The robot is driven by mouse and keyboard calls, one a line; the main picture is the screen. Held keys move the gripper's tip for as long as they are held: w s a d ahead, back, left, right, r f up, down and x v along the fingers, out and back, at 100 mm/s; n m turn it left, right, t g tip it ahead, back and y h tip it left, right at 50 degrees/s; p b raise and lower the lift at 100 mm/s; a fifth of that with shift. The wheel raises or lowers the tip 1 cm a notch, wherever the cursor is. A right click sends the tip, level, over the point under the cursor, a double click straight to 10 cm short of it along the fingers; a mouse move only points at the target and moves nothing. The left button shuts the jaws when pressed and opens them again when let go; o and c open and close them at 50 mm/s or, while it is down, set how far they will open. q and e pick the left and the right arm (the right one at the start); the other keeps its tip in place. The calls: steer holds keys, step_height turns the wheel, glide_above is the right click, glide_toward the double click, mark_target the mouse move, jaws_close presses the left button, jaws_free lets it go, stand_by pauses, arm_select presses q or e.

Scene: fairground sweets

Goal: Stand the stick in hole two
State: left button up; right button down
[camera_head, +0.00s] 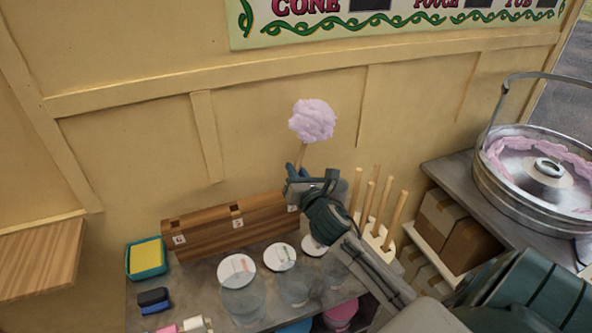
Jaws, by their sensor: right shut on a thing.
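My right gripper (297,176) is shut on a stick (301,154) topped by a pale pink puff of candyfloss (312,120). The stick is nearly upright, leaning a little to the right, in front of the yellow wall. Its lower end is hidden by the gripper. The wooden block (205,232) stands on the counter below and to the left of the gripper. White number labels mark its front, one at the left, one in the middle and one at the right end by my gripper. My left gripper is not in view.
Several bare sticks (369,200) stand in a white holder right of my arm. Lidded clear tubs (241,297) stand before the block. A yellow sponge in a teal tray (146,258) lies left. The metal floss machine (530,175) stands at the right.

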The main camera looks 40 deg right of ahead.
steer(key=shift+p, duration=0.4)
steer(key=shift+f, duration=0.25)
stand_by(0.4)
steer(key=shift+f+b, duration=0.6)
steer(key=shift+f, duration=0.45)
steer(key=c, duration=1.4)
jaws_free()
steer(key=shift+o, duration=0.2)
steer(key=shift+w+a+r, duration=0.1)
steer(key=shift+r, duration=0.05)
